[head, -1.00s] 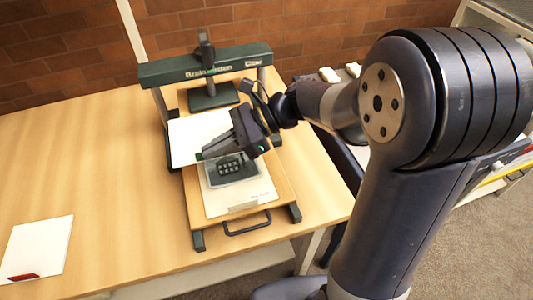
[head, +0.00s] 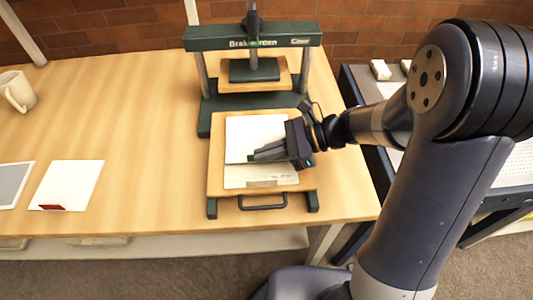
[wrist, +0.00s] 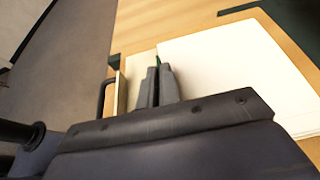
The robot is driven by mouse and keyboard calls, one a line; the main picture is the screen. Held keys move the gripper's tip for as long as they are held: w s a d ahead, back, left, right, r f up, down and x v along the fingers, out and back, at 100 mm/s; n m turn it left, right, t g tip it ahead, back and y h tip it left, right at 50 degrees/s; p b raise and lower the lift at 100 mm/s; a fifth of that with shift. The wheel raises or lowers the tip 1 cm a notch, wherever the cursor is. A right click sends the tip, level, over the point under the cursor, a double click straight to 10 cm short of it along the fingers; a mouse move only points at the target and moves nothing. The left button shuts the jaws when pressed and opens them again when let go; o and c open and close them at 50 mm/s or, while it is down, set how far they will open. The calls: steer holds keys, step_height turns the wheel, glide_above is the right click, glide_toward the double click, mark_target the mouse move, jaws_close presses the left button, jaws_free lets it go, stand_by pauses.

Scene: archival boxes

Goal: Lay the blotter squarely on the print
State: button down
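The blotter (head: 255,130), a plain white sheet, is over the upper part of the bed board of the green press; it also shows in the wrist view (wrist: 225,75). The print (head: 262,177) is under it on the board, with only its cream lower strip showing; its dark picture is hidden. The blotter looks roughly in line with the board. I cannot tell whether it touches the print. My gripper (head: 254,157) comes in from the right, its fingers close together at the blotter's near edge; the wrist view shows them (wrist: 160,75) pinching there.
The green press (head: 250,38) stands behind the board (head: 216,165), which has a handle (head: 262,203) in front. On the table's left lie a white sheet with a red tab (head: 70,180) and a grey panel (head: 12,182), near a mug (head: 17,92). Bare table lies between.

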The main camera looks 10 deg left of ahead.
steer(key=shift+f, duration=0.25)
steer(key=shift+f, duration=0.1)
steer(key=c, duration=2.1)
jaws_free()
steer(key=shift+f, duration=0.1)
steer(key=o, duration=0.5)
steer(key=shift+c, duration=0.2)
steer(key=shift+r, duration=0.3)
steer(key=v, duration=1.2)
steer(key=shift+f+p, duration=0.15)
steer(key=shift+p, duration=0.3)
